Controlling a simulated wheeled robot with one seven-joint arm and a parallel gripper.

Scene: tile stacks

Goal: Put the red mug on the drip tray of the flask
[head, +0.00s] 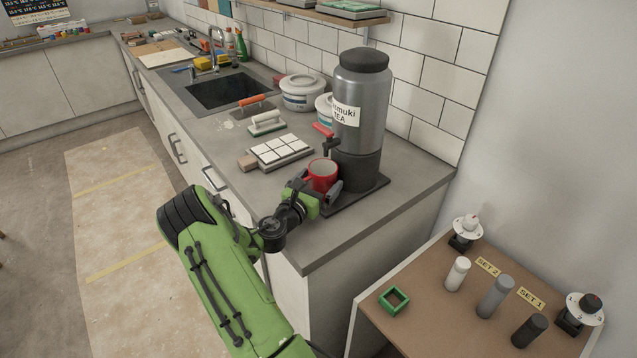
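The red mug (322,177) is upright, with a pale inside, just in front of the flask's base. My gripper (322,190) is at the mug, with a dark finger showing on its right side and the green gripper body on its near left. The mug appears to be between the fingers, but the far finger is mostly hidden. The tall steel flask (363,110) has a black lid, a tea label and a tap with a red lever. Its dark drip tray (362,197) lies under it. I cannot tell whether the mug's bottom touches the tray.
A board of white tiles (280,150), a float with a red handle (266,122) and white tubs (302,92) stand left of the flask. The sink (230,88) is farther back. The front right counter corner is clear. A lower table (420,318) holds cylinders and dials.

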